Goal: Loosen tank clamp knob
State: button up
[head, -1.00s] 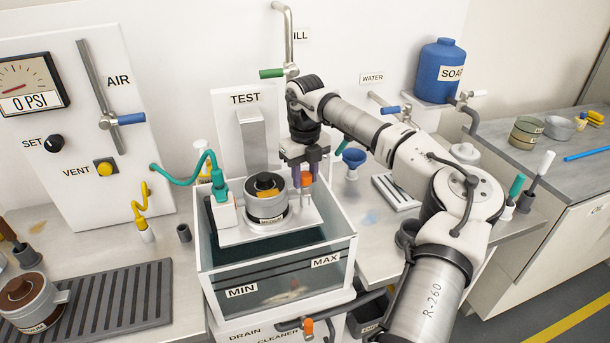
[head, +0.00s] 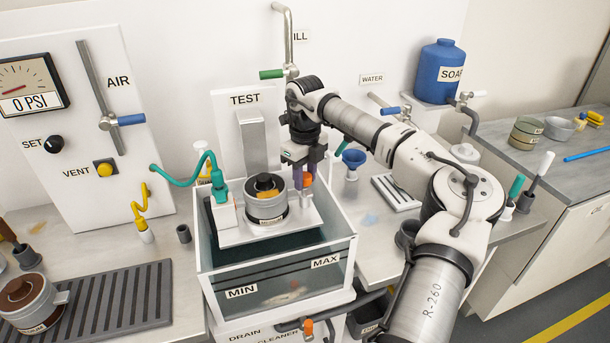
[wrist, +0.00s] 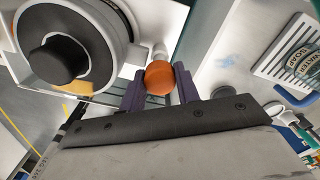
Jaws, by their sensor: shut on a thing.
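The tank clamp knob is a small orange knob (head: 306,180) at the right side of the test plate, on a white post. In the wrist view the orange knob (wrist: 159,78) sits between the two purple fingers. My gripper (head: 307,174) is shut on it from above; it also shows in the wrist view (wrist: 160,88). A round grey metal vessel (head: 266,205) with a black top knob stands on the white plate (head: 232,236) just left of the gripper. The plate sits in the glass-walled tank (head: 275,265) marked MIN and MAX.
A teal hose fitting (head: 218,185) stands left of the vessel. The TEST column (head: 252,145) rises behind it. A blue funnel (head: 353,158) and a white slotted dish (head: 396,192) are right of the tank. The tank's right wall is close to the gripper.

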aim_at(305, 175)
jog(key=o, duration=1)
jog(key=shift+f, duration=0.1)
notch_tip(305, 175, up, 14)
jog(key=shift+f+b, duration=0.1)
jog(key=shift+b, duration=1)
